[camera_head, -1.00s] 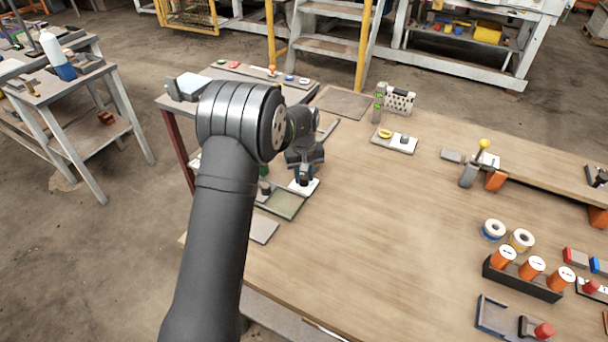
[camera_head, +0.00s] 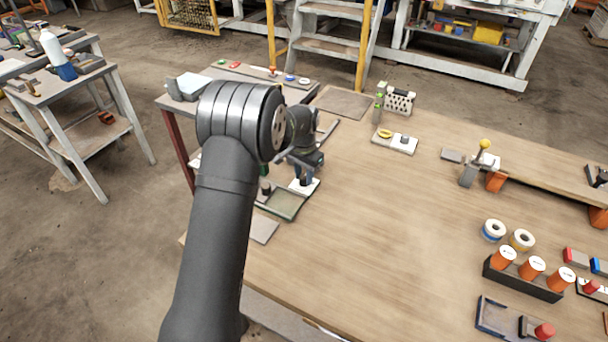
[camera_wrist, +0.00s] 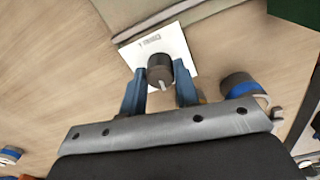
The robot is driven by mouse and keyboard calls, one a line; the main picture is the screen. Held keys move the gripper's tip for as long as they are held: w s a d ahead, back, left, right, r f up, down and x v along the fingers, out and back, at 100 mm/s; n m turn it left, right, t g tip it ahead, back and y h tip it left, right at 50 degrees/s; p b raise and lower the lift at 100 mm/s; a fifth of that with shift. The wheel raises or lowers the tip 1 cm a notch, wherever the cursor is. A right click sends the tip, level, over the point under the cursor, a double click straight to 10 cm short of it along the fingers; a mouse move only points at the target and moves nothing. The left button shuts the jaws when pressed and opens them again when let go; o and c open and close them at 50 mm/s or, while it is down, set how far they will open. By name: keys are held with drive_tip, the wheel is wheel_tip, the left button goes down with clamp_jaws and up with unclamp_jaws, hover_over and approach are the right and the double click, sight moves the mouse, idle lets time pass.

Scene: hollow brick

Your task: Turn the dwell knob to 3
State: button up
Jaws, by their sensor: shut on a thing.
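The dwell knob (camera_wrist: 160,67) is a dark round knob with a pale pointer mark. It stands on a white plate (camera_wrist: 179,44) with small print that I cannot read clearly. In the wrist view my gripper (camera_wrist: 160,77) has one blue finger on each side of the knob and is shut on it. In the head view my gripper (camera_head: 303,180) points down over the white plate (camera_head: 312,185) at the table's left side, and hides most of the knob. I cannot read which number the pointer is at.
A shallow greenish tray (camera_head: 287,208) lies just in front of the plate. A blue-banded cylinder (camera_wrist: 238,84) stands close to the right finger in the wrist view. The table's middle is clear.

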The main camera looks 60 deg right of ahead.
sight(304, 176)
drive_tip(key=m, duration=0.5)
drive_tip(key=shift+m, duration=0.3)
drive_tip(key=m, duration=0.4)
drive_tip(key=shift+m, duration=0.7)
drive_tip(key=o, duration=1)
drive_tip(key=shift+c, duration=0.2)
wheel_tip(304, 176, up, 18)
drive_tip(key=shift+f, duration=0.25)
